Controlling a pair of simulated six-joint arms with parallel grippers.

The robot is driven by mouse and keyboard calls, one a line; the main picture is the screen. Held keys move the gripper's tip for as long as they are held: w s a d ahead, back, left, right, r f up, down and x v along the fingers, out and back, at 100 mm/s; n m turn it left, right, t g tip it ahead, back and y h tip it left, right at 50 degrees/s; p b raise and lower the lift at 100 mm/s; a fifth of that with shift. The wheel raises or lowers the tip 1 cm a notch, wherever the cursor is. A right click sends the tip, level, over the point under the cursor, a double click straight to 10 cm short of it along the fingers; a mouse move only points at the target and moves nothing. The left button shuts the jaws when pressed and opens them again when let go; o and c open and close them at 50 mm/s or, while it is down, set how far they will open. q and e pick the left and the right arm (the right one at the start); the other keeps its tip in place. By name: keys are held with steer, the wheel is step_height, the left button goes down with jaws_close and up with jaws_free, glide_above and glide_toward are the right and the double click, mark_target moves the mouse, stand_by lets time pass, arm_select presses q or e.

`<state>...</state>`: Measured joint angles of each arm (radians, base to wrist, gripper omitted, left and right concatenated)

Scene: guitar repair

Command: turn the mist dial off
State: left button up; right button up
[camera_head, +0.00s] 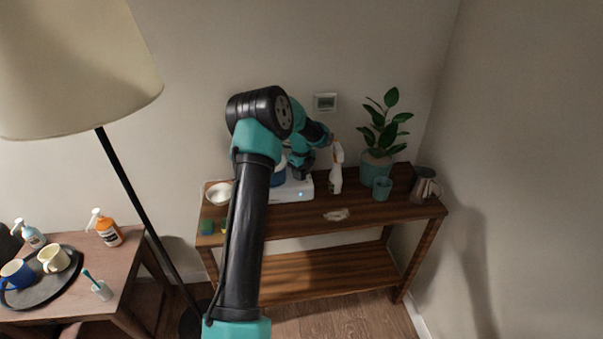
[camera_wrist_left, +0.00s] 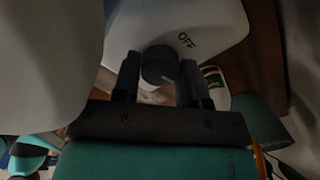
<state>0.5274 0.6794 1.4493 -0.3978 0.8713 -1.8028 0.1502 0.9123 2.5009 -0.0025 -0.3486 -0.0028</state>
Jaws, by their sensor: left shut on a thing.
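The mist dial (camera_wrist_left: 159,66) is a dark round knob with a pale mark on a white device with "OFF" lettering (camera_wrist_left: 186,40) beside it. My left gripper (camera_wrist_left: 161,80) has one finger on each side of the dial and is shut on it. In the head view the white device (camera_head: 296,190), with a small blue light, stands on the wooden console table (camera_head: 300,220). My left arm reaches over it and hides part of it. The left gripper (camera_head: 301,171) is small there, and the dial cannot be made out. My right gripper is in neither view.
A white spray bottle (camera_head: 336,170) stands just right of the device. A potted plant (camera_head: 376,165), a teal cup (camera_head: 382,188) and a metal pitcher (camera_head: 425,184) are further right. A white bowl (camera_head: 219,193) is left. A floor lamp (camera_head: 75,70) stands at left.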

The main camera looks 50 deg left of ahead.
arm_select(q)
steer(key=shift+n, duration=1.5)
steer(key=o, duration=0.9)
step_height(320, 180, up, 17)
steer(key=shift+r, duration=0.2)
